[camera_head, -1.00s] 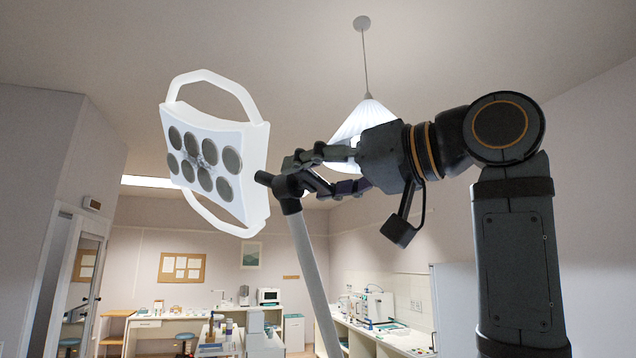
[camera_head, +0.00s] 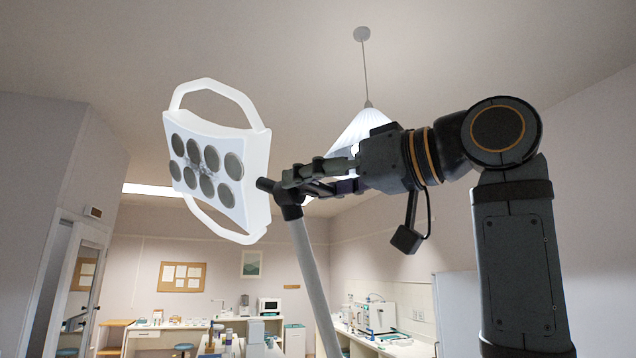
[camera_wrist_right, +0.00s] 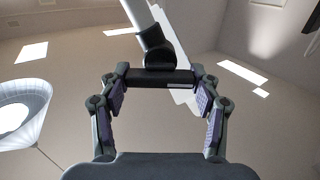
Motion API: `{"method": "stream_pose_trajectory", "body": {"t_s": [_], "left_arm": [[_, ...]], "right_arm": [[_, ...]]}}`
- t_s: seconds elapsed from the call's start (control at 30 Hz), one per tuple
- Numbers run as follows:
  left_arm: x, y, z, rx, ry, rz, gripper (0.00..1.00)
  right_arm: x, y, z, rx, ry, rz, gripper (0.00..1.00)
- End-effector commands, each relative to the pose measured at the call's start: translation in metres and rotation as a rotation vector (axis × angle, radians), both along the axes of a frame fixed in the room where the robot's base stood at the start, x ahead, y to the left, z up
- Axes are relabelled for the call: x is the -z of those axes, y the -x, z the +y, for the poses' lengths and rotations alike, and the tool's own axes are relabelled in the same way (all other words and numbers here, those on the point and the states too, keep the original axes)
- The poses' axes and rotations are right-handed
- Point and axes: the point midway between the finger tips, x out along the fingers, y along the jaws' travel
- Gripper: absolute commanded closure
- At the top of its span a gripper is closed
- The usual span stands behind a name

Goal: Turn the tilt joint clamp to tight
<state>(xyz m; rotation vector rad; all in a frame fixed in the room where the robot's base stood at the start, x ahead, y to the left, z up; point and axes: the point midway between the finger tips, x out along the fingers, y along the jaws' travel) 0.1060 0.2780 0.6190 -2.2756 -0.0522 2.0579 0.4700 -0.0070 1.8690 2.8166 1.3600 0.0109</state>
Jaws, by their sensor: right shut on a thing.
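A white lamp head (camera_head: 215,170) with several round grey lenses and two loop handles is at the left of the head view. Beside it, a black tilt joint (camera_head: 290,205) tops a pale pole (camera_head: 312,265). My right gripper (camera_head: 292,182) reaches in from the right at this joint. In the right wrist view, the right gripper (camera_wrist_right: 160,78) has its two fingers at either end of a short black bar (camera_wrist_right: 155,77), shut on it. I take this bar for the clamp. The joint's round black body (camera_wrist_right: 158,54) and the pole are just beyond. My left gripper is not in view.
A lit pendant lamp (camera_head: 362,125) hangs behind my right wrist; it also shows in the wrist view (camera_wrist_right: 22,105). Benches with equipment (camera_head: 375,317) stand low in the background. The air around the joint is free.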

Motion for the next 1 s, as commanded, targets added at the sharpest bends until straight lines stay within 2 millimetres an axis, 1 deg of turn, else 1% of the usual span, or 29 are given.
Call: {"method": "stream_pose_trajectory", "body": {"t_s": [0.03, 0.07, 0.2, 0.23, 0.53, 0.63, 0.77, 0.9, 1.0], "left_arm": [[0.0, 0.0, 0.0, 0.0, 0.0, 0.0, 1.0], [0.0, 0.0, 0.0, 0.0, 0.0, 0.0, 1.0], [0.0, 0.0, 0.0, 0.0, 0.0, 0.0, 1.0], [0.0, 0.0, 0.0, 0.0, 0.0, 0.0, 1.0], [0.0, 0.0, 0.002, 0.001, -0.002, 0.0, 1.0], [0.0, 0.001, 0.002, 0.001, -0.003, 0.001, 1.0], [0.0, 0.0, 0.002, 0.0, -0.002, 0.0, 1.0], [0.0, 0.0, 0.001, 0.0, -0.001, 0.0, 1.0], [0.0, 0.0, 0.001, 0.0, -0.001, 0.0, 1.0]], "right_arm": [[0.001, 0.0, 0.0, -0.001, 0.003, 0.001, 0.68], [0.001, 0.0, 0.0, -0.001, 0.003, 0.001, 0.35], [0.001, 0.0, 0.0, -0.001, 0.002, 0.001, 0.16], [0.0, 0.0, 0.0, 0.0, 0.001, 0.001, 0.13], [0.0, 0.0, 0.0, 0.0, 0.0, 0.0, 0.13], [-0.001, 0.004, -0.006, 0.001, -0.002, -0.001, 0.13], [-0.001, 0.019, -0.026, 0.005, -0.002, -0.004, 0.13], [0.0, 0.041, -0.054, 0.006, -0.001, -0.003, 0.13], [0.0, 0.055, -0.071, 0.005, 0.0, -0.003, 0.13]]}}
